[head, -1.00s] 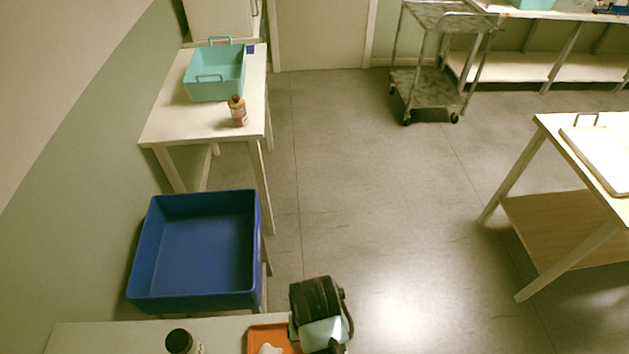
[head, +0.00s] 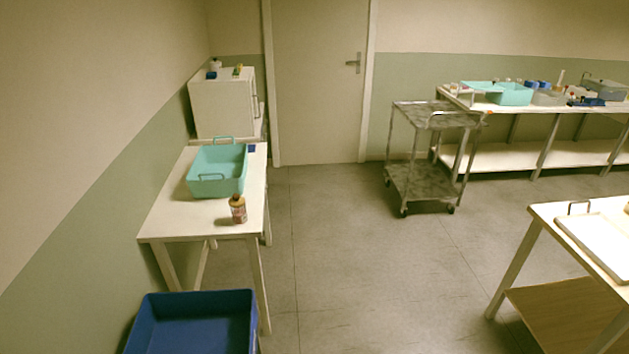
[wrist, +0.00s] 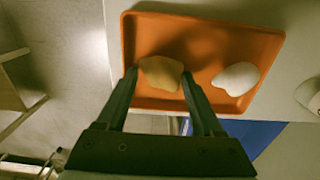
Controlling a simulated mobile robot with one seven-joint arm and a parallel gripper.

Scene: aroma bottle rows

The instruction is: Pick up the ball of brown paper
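The ball of brown paper (wrist: 161,73), a tan crumpled lump, lies on an orange tray (wrist: 206,26) in the wrist view. My gripper (wrist: 158,73) is over the tray, its two fingers spread apart with the ball showing between their tips. A small gap shows at the left finger; whether the right finger touches the ball I cannot tell. A white crumpled lump (wrist: 236,78) lies on the tray to the right of the ball. The head view shows neither the tray nor my gripper.
A pale round object (wrist: 310,94) stands right of the tray on the white table (wrist: 292,60). A blue bin (head: 193,325) is at lower left in the head view. Beyond are a table with a teal basket (head: 217,171) and a bottle (head: 238,209). The middle floor is clear.

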